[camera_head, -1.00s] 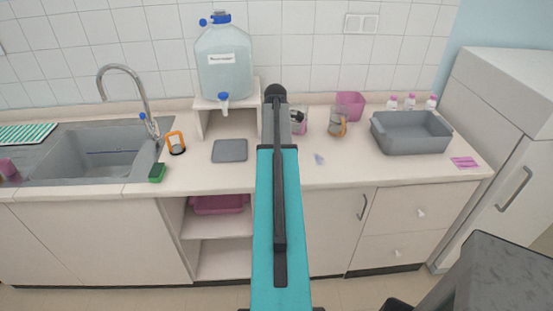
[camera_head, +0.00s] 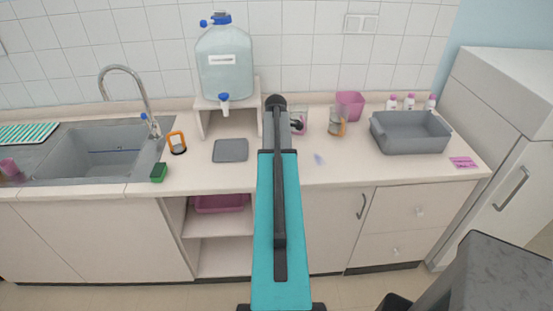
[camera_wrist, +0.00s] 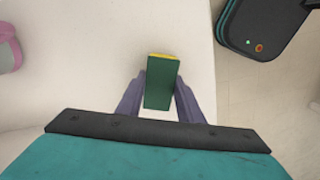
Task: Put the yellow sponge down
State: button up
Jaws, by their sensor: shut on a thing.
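In the wrist view, a sponge (camera_wrist: 161,88) with a dark green face and a thin yellow edge is held between the two purple-grey fingers of my gripper (camera_wrist: 161,76). It is over the white counter (camera_wrist: 95,70), near the counter's edge. I cannot tell whether its underside touches the counter. In the head view, my teal arm hides the held sponge and most of my gripper. A separate green sponge (camera_head: 158,172) lies on the counter beside the sink.
A pink-rimmed vessel (camera_wrist: 8,48) stands at the wrist view's left. In the head view, a glass beaker (camera_head: 338,122), pink container (camera_head: 350,104) and grey tub (camera_head: 411,133) stand right of my arm. A grey pad (camera_head: 230,150) lies left. The front counter right of my arm is mostly clear.

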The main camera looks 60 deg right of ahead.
jog(key=shift+f, duration=0.15)
jog(key=o, duration=1)
jog(key=shift+o, duration=0.2)
notch_tip(320, 180, up, 12)
jog(key=b, duration=0.4)
dwell(0.3)
dwell(0.8)
